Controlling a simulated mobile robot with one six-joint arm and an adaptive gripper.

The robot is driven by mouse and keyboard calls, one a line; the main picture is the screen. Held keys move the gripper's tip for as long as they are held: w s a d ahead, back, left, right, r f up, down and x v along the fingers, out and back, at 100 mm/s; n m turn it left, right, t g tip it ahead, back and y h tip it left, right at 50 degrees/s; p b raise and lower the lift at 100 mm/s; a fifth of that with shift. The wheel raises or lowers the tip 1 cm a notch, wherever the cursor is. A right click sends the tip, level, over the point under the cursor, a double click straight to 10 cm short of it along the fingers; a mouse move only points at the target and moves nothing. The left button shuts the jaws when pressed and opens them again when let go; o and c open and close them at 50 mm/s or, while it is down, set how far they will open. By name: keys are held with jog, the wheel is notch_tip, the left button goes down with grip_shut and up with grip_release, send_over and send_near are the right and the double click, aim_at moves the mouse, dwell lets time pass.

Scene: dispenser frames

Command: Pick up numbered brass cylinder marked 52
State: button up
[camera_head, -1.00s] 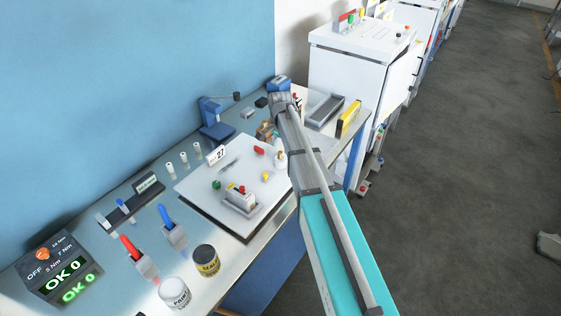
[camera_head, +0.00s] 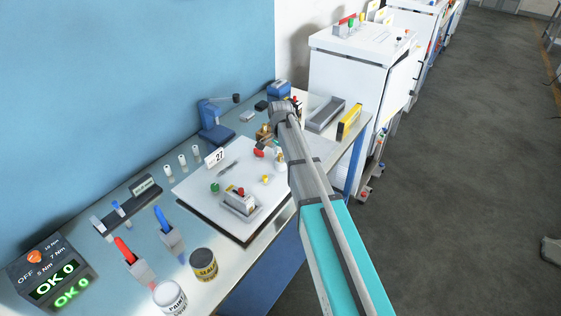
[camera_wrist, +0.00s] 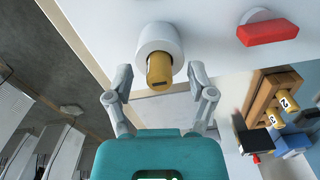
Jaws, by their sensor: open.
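In the wrist view, a brass cylinder (camera_wrist: 160,72) stands in a round white holder (camera_wrist: 160,38). A dark mark is on its end, too small to read. My gripper (camera_wrist: 160,77) is open, one finger on each side of the cylinder with visible gaps. In the head view the white holder (camera_head: 280,160) is beside my arm, which partly hides that area. Further brass cylinders (camera_wrist: 287,102) sit in a wooden block at the right of the wrist view; a digit like 2 shows on them, but I cannot read a full 52.
In the head view, the white board (camera_head: 205,190) carries a number card 27 (camera_head: 214,157) and a small grey tray (camera_head: 240,205). Paint (camera_head: 170,298) and sealer cans (camera_head: 204,264) stand in front. White cabinets (camera_head: 355,80) stand behind.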

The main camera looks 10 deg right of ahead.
grip_shut()
jog(key=shift+r, duration=0.2)
dwell(0.5)
notch_tip(320, 180, up, 2)
jog(key=p, duration=0.2)
jog(key=shift+p, duration=0.3)
jog(key=s+r+p, duration=1)
jog(key=s, duration=0.4)
jog(key=shift+d+r, duration=0.15)
jog(key=shift+r, duration=0.15)
